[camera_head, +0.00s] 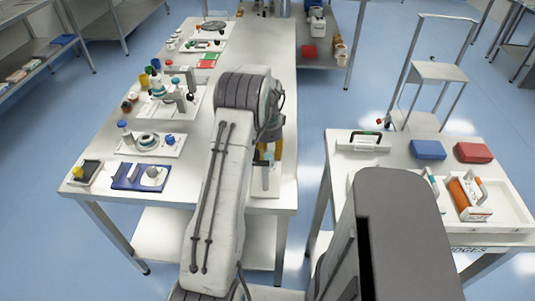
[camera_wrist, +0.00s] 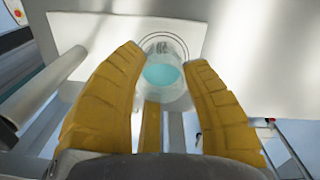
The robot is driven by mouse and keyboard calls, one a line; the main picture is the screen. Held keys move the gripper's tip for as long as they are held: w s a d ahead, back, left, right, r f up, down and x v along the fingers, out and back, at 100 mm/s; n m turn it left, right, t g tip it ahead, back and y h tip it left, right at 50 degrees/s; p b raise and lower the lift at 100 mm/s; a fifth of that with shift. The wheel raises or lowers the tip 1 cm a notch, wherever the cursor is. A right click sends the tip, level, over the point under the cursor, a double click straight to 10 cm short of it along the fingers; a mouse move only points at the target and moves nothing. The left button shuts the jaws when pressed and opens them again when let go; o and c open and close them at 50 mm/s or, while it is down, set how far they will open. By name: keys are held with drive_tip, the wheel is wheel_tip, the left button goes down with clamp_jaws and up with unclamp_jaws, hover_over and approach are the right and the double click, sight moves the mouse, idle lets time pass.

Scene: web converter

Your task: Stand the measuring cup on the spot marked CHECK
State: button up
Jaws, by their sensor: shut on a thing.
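My gripper (camera_wrist: 163,80) is shut on the measuring cup (camera_wrist: 162,74), a clear round vessel with teal in it, held between the yellow fingers. The cup is in front of a pale plate (camera_wrist: 75,30) with dark concentric rings (camera_wrist: 165,37) at its far side in the wrist view. The cup overlaps the rings' near part; I cannot tell whether it touches the plate. In the head view my gripper (camera_head: 266,152) is mostly hidden behind my arm, above a small white plate (camera_head: 266,190) at the table's right edge. No CHECK lettering is readable.
The long white table (camera_head: 255,50) carries a blue tray (camera_head: 127,177), a white tray with a round device (camera_head: 165,146) and several small jars at left. A second table at right holds a blue box (camera_head: 428,149), a red box (camera_head: 473,152) and a white tray (camera_head: 510,205).

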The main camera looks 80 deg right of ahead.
drive_tip(key=shift+f, duration=0.25)
drive_tip(key=o, duration=1.1)
drive_tip(key=shift+r, duration=0.1)
drive_tip(key=shift+o, duration=0.2)
